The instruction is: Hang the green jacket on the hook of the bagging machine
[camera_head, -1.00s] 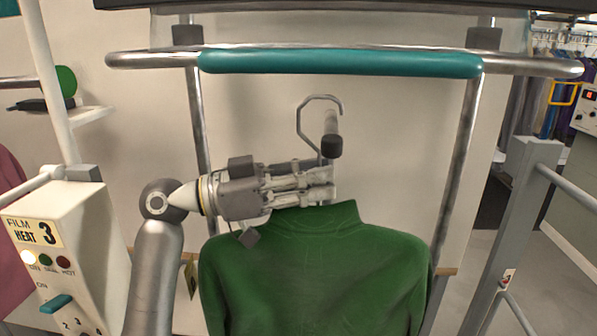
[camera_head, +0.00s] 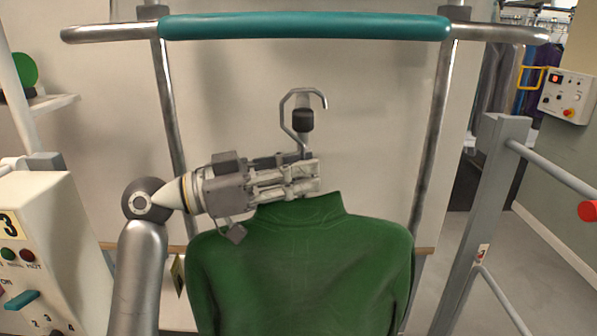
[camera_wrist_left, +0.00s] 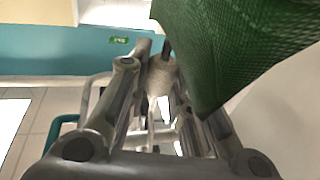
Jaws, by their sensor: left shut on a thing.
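The green jacket (camera_head: 300,265) hangs upright from a hanger whose grey hook (camera_head: 287,112) rises above the collar. My left gripper (camera_head: 314,176) is shut on the hanger's neck just above the collar. The bagging machine's hook (camera_head: 303,120), a short rod with a black end, shows inside the curve of the hanger hook, below its top. I cannot tell whether they touch. In the left wrist view, the green jacket (camera_wrist_left: 235,40) fills the upper right beside the gripper fingers (camera_wrist_left: 160,75). My right gripper is out of view.
A teal-sleeved rail (camera_head: 305,27) crosses above the hooks. The control box (camera_head: 35,255) stands at the left, and a grey post with rails (camera_head: 490,190) at the right. A red-buttoned panel (camera_head: 567,95) is on the right wall.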

